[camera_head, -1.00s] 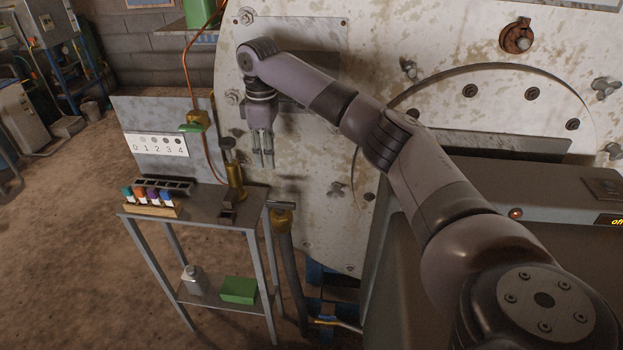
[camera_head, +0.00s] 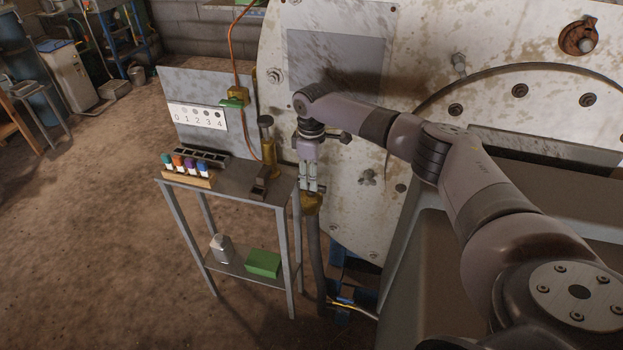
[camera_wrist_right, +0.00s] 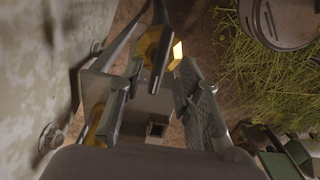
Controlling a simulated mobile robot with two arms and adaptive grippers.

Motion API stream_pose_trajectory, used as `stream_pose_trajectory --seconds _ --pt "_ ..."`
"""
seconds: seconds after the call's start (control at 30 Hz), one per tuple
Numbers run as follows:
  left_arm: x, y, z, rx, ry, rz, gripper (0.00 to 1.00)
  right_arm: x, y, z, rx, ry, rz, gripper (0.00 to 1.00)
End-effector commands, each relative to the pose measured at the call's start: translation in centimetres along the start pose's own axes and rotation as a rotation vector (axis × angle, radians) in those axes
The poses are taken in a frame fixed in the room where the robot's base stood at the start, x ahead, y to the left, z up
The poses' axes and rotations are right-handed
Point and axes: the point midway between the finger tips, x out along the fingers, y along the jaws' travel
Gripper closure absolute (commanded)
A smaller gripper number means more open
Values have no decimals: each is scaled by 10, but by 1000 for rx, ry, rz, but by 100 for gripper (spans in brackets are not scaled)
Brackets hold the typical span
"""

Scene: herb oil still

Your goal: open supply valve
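A brass valve (camera_head: 311,203) sits on top of a dark upright hose beside the small table, in front of the pale still wall. My right gripper (camera_head: 309,188) points down just above this valve and hides its upper part. In the right wrist view, the two fingers of this gripper (camera_wrist_right: 160,72) are apart. A brass part (camera_wrist_right: 150,42) with a dark grey lever (camera_wrist_right: 160,62) shows at and beyond the fingertips. I cannot tell whether the fingers touch it. A second, green-handled valve (camera_head: 233,102) sits on the copper pipe at the back panel. My left gripper is not in view.
The small metal table (camera_head: 230,182) stands close left of the gripper. It carries a rack of coloured bottles (camera_head: 187,172) and a brass cylinder (camera_head: 268,148). A large pale still wall (camera_head: 340,190) stands behind. The floor at the left (camera_head: 90,230) is open.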

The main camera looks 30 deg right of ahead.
Motion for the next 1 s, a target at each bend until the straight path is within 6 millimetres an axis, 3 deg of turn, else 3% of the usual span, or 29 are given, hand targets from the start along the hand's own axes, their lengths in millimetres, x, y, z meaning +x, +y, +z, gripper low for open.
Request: stream_pose_trajectory --seconds 0.2,0.5,1.0 --pt "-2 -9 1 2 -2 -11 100 19 0 1 0 -1 0 69" --pt "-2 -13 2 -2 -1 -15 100 21 0 0 0 -1 1 69" --pt "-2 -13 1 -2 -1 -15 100 20 0 0 0 0 1 100"
